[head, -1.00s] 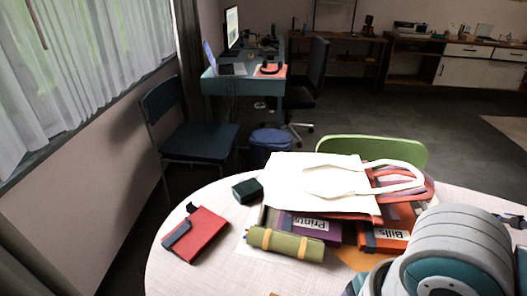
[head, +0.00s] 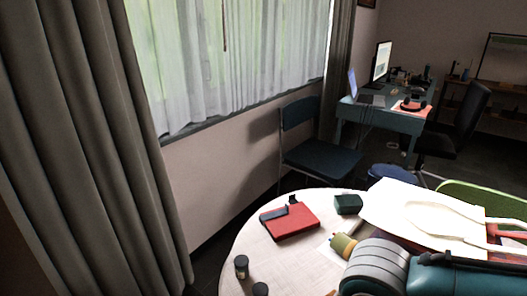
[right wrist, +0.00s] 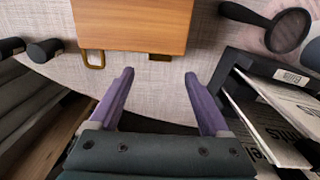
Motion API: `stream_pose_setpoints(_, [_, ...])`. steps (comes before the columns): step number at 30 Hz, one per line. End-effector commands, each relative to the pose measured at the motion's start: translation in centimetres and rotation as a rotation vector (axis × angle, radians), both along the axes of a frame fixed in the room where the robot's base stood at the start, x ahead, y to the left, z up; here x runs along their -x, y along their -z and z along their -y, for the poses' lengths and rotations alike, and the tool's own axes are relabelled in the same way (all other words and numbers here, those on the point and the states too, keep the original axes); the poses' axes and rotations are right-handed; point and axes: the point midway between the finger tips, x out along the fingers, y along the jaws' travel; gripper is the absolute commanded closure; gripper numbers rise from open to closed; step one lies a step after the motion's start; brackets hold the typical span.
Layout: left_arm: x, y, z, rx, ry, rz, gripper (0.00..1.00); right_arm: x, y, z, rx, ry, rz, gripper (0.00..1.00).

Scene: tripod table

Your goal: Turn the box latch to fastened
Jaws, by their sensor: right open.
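In the right wrist view a wooden orange-brown box (right wrist: 135,22) lies at the top. A brass-coloured loop (right wrist: 94,60) sticks out from its near edge toward the left. A small dark brown piece (right wrist: 160,57) sits on the same edge farther right; I cannot tell which of the two is the latch, or how it is turned. My right gripper (right wrist: 159,74) is open and empty, its purple fingers short of that edge and apart from the box. In the head view my right arm covers the lower right and its fingertips are hidden. My left gripper is not in view.
Two dark cylinders (right wrist: 45,50) stand left of the box. A magnifying glass (right wrist: 270,25) and a dark holder with papers (right wrist: 265,95) are on the right. The head view shows a red case (head: 292,224), a dark green box (head: 348,204) and a white bag (head: 420,212).

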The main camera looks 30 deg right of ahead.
Motion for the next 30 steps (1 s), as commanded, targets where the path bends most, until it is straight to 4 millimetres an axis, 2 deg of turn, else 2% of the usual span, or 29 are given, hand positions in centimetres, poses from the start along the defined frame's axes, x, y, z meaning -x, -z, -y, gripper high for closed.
stream_pose_setpoints(1, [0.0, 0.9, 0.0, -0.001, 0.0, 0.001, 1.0, 0.0, 1.5, -0.1, -0.001, 0.001, -0.002, 0.19])
stream_pose_setpoints(3, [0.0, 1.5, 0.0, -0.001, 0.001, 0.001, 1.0, 0.0, 2.9, 0.0, -0.001, 0.003, -0.002, 0.19])
stream_pose_setpoints(9, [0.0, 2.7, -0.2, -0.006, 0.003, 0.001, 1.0, 0.0, 5.8, 0.0, 0.0, 0.002, -0.001, 0.19])
stream_pose_setpoints(13, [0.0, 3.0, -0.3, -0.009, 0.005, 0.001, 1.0, 0.0, 6.5, 0.0, 0.0, 0.001, 0.001, 0.19])
stream_pose_setpoints(21, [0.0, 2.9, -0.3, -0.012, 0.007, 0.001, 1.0, 0.0, 6.5, 0.0, 0.0, 0.001, 0.002, 0.19])
stream_pose_setpoints(30, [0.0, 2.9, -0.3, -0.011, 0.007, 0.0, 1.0, 0.0, 6.5, 0.0, 0.0, 0.001, 0.001, 0.51])
